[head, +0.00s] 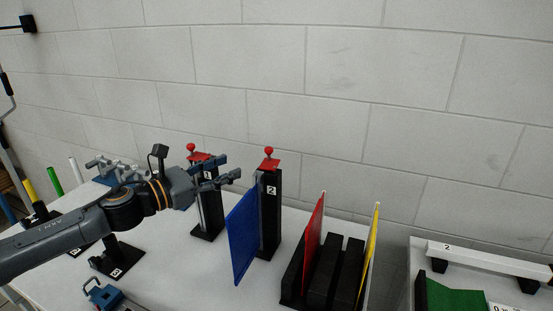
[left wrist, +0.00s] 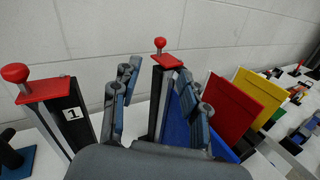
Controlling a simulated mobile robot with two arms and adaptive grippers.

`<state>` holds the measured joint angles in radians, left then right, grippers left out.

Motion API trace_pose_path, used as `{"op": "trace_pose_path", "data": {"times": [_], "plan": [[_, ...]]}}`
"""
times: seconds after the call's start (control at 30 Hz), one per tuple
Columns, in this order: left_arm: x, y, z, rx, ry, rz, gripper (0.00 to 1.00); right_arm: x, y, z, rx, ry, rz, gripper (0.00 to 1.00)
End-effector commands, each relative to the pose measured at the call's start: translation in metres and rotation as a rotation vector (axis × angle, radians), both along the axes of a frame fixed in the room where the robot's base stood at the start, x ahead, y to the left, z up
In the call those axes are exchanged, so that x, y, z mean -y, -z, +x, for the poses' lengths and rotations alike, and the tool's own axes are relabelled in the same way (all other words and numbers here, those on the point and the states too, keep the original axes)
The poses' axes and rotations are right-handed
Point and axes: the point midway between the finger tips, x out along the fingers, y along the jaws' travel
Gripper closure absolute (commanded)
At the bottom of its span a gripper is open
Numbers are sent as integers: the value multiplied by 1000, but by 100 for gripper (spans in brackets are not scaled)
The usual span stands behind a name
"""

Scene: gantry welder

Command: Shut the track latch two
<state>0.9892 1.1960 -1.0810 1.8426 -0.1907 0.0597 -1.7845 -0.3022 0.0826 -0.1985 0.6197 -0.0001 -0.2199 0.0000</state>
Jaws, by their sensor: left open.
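Post two (head: 271,222), black with a "2" label, stands on the white table. Its red track latch (head: 270,164) with a round red knob sits on the post's top; it also shows in the left wrist view (left wrist: 166,61). A blue panel (head: 243,238) stands upright at the post's side. My left gripper (head: 231,167) is open and empty, left of latch two at about its height in the head view. In the left wrist view its fingers (left wrist: 160,92) are spread, with post two and its latch seen between them, beyond. I cannot tell whether the latch is shut.
Post one (left wrist: 70,118) with its own red latch (left wrist: 45,88) is close on the left, partly behind my left arm in the head view. A black rack (head: 318,280) holds a red panel (head: 312,240) and yellow panel (head: 371,250) on the right. A wall is behind.

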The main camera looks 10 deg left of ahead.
Motion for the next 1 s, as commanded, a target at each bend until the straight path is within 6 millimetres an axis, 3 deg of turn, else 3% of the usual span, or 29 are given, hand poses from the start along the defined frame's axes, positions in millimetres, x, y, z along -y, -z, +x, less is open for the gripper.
{"op": "trace_pose_path", "data": {"times": [0.27, 0.7, 1.0], "plan": [[19, -3, 22, 1, 4, -3, 56, -3, -12, 2, 3, 0, 3, 60], [71, -1, 90, 0, 2, -1, 56, -7, -31, 0, 0, -1, 8, 60], [84, 1, 109, 1, -1, -1, 56, -3, -35, 1, 0, -1, 3, 60]]}}
